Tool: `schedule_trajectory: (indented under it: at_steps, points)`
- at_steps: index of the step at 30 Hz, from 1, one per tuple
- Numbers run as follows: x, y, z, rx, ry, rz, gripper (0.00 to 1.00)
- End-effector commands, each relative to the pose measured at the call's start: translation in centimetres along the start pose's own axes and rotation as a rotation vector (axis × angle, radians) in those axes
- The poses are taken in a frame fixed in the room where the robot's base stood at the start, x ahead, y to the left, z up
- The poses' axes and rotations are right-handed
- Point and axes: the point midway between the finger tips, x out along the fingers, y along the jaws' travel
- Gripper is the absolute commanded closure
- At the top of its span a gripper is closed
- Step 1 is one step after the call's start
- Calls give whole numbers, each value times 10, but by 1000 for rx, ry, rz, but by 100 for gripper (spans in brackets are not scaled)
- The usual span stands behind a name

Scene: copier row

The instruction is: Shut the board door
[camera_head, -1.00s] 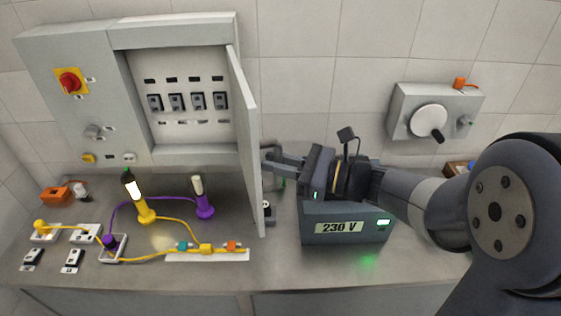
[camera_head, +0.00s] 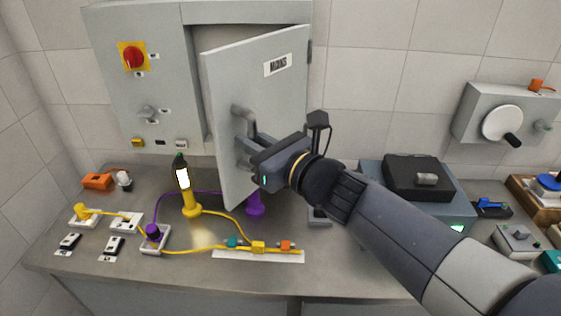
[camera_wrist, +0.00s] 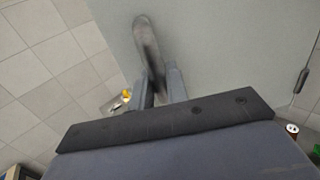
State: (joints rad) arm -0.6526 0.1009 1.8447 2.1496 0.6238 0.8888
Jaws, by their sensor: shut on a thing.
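The board door (camera_head: 273,95) is a grey panel with a "MAINS" label, hinged on its right side. It stands partly open and covers most of the cabinet's (camera_head: 152,75) inside, with a dark gap at its upper left. A grey bar handle (camera_head: 245,117) is on its outer face. My gripper (camera_head: 247,152) is at the handle, its fingers shut on it. In the wrist view, the handle (camera_wrist: 147,42) passes between the two fingers (camera_wrist: 160,85), in front of the door's grey face (camera_wrist: 220,45).
A blue-grey box (camera_head: 400,195) with a black top stands right of my arm. A red-yellow switch (camera_head: 134,57) is left of the door opening.

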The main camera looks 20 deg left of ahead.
Motion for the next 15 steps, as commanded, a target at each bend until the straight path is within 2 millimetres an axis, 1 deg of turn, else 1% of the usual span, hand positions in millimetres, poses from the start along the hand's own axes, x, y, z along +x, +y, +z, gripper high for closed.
schedule_trajectory:
  at_steps: [1, 6, 9, 15]
  points:
    - [11, 5, -4, -3, -3, 7, 100]
    - [38, 10, -3, -3, -1, 5, 100]
    - [50, 11, -2, -4, -1, 4, 100]
    - [65, 12, -1, -4, -1, 4, 100]
